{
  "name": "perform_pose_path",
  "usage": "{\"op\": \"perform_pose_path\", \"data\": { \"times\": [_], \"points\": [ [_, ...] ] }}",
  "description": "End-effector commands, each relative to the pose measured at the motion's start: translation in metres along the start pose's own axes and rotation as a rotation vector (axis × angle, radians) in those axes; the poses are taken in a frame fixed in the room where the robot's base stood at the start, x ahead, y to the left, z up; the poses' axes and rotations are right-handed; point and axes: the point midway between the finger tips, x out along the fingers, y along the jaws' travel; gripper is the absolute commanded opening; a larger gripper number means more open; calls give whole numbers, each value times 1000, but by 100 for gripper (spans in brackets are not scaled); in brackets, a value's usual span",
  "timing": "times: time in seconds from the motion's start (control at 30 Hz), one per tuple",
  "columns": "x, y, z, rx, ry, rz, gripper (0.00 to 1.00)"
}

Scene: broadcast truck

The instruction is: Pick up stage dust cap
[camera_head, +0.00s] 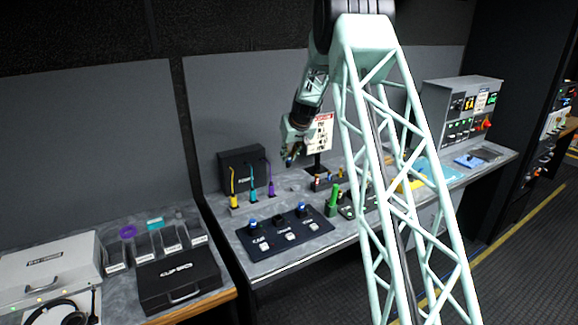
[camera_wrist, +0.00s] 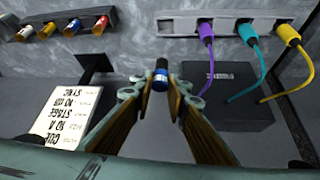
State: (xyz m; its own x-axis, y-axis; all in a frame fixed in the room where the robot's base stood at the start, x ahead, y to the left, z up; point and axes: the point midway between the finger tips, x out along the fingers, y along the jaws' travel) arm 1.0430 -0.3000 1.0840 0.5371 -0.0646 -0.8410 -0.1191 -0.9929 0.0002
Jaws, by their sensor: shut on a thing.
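My gripper (camera_wrist: 160,88) is shut on a small blue-and-black cylindrical piece (camera_wrist: 160,73), which looks like a dust cap. It sits between the fingertips and no label on it can be read. In the head view my gripper (camera_head: 292,158) is raised above the bench, between the black cable box and the printed sign; the held cap is too small there to make out well. Two more blue-topped pieces stand on the dark labelled panel (camera_head: 270,243), one at its left (camera_head: 252,223) and one at its right (camera_head: 302,209).
The sign (camera_wrist: 57,118) stands close by on the left in the wrist view. The cable box (camera_wrist: 222,98) has purple, teal and yellow cables. A rack (camera_wrist: 68,22) holds several coloured plugs. A green cylinder (camera_head: 333,198) stands right of the panel. A black case (camera_head: 180,280) lies front left.

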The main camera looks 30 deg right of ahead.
Motion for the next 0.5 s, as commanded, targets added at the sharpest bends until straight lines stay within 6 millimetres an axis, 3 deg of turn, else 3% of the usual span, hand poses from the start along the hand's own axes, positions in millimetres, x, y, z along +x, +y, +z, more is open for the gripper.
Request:
{"op": "perform_pose_path", "data": {
  "times": [0.2, 0.5],
  "points": [
    [-21, 0, -13, 0, -1, 0, 9],
    [-30, 0, -19, 0, 0, 0, 9]
  ]
}}
